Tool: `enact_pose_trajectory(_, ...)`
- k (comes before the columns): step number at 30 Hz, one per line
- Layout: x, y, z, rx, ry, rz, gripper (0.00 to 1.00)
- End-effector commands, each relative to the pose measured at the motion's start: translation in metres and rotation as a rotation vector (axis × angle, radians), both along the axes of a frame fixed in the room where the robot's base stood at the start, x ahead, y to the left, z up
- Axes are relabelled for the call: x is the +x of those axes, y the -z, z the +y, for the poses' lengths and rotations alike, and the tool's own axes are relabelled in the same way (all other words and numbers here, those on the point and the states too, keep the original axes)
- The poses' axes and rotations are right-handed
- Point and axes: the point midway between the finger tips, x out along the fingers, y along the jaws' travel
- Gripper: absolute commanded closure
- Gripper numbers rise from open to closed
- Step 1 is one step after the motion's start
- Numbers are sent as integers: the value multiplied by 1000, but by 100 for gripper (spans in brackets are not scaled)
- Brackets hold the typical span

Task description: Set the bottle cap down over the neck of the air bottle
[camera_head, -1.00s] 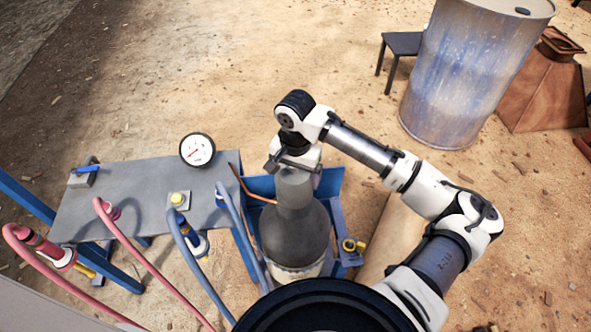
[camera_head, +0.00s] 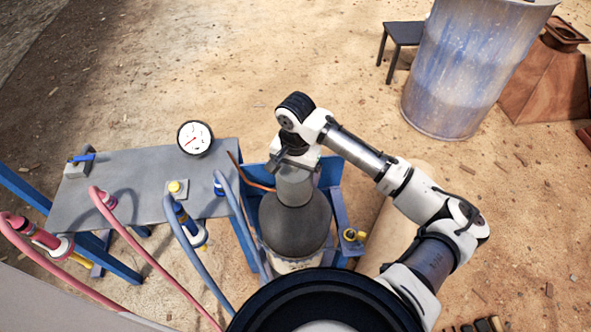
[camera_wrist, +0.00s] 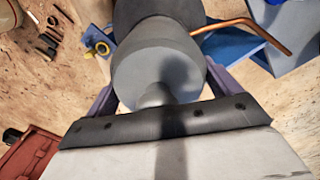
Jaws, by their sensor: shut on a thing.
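The grey bottle cap (camera_head: 295,188) is a smooth cylinder above the shoulder of the dark grey air bottle (camera_head: 297,226), roughly in line with it. My gripper (camera_head: 297,165) holds the cap from above. In the wrist view, the cap (camera_wrist: 160,70), with a rounded knob on its top, sits between my gripper's fingers (camera_wrist: 160,92). The bottle body (camera_wrist: 150,10) shows beyond it at the top edge. The cap hides the bottle's neck, so I cannot tell whether it rests fully on the neck or is slightly above.
The bottle stands in a blue frame (camera_head: 333,180) with a copper pipe (camera_head: 252,182) beside it. To the left, a grey table (camera_head: 140,175) carries a gauge (camera_head: 195,138) and hoses. A blue drum (camera_head: 470,70) stands at the back right. Sandy ground behind is open.

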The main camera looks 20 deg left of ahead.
Motion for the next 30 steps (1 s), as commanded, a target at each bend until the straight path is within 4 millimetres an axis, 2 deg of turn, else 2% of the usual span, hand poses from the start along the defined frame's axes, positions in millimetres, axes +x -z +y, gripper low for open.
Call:
enact_pose_trajectory(4,0,0,0,1,0,-1,44)
enact_pose_trajectory(5,0,0,0,1,0,0,10)
enact_pose_trajectory(7,0,0,0,1,0,0,1)
enact_pose_trajectory(14,0,0,0,0,0,0,0)
enact_pose_trajectory(19,0,-13,1,2,-1,-1,0)
enact_pose_trajectory(23,0,-38,1,3,-2,-2,0)
enact_pose_trajectory(30,0,-95,1,2,-2,-3,0)
